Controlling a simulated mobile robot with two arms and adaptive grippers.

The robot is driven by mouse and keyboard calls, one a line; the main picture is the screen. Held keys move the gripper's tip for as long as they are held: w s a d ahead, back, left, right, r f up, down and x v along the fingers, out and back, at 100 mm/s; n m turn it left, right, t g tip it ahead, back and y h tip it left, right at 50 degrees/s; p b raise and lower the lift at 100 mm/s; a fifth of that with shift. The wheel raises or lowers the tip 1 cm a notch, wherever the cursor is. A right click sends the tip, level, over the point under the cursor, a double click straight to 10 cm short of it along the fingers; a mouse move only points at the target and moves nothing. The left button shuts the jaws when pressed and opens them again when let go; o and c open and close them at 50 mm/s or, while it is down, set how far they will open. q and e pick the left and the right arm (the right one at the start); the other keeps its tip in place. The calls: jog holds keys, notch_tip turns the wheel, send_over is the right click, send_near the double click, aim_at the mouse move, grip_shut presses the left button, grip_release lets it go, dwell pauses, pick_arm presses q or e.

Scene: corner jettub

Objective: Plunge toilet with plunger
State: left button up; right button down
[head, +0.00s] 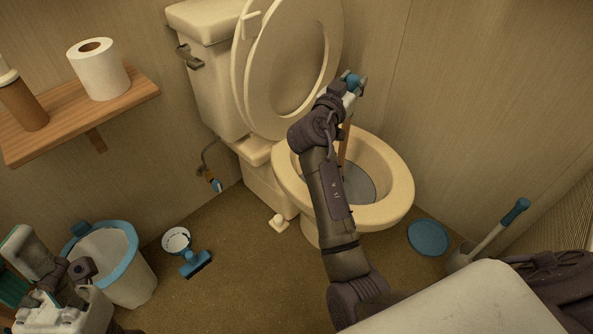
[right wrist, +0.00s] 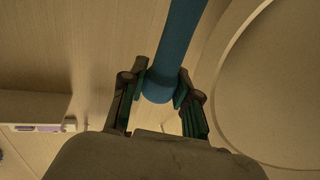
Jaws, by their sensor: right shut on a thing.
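The cream toilet (head: 393,205) stands against the wall with its seat and lid raised. My right gripper (head: 352,85) is above the bowl, shut on the blue grip of the plunger (head: 345,150). The plunger's wooden shaft runs steeply down into the bowl; its lower end is hidden behind my right arm. In the right wrist view the blue grip (right wrist: 174,50) sits between both fingers (right wrist: 162,95). My left gripper (head: 30,275) is at the lower left, away from the toilet, partly cut off; its opening is unclear.
A blue-rimmed bin (head: 128,275) stands beside my left gripper. A white-and-blue object (head: 185,252) and a blue disc (head: 428,237) lie on the floor. A blue-handled brush (head: 495,232) stands at right. A shelf (head: 130,88) holds a paper roll (head: 100,70).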

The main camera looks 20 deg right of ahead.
jog(key=shift+s+f+b, duration=0.1)
jog(key=shift+f+b, duration=0.45)
jog(key=shift+b, duration=0.05)
dwell(0.7)
jog(key=shift+r, duration=0.2)
jog(key=shift+r+p, duration=0.35)
jog(key=shift+r, duration=0.25)
dwell(0.3)
jog(key=shift+f+b, duration=0.5)
jog(key=shift+b, duration=0.15)
dwell(0.6)
jog(key=shift+f, duration=0.3)
dwell(0.3)
jog(key=shift+r, duration=0.1)
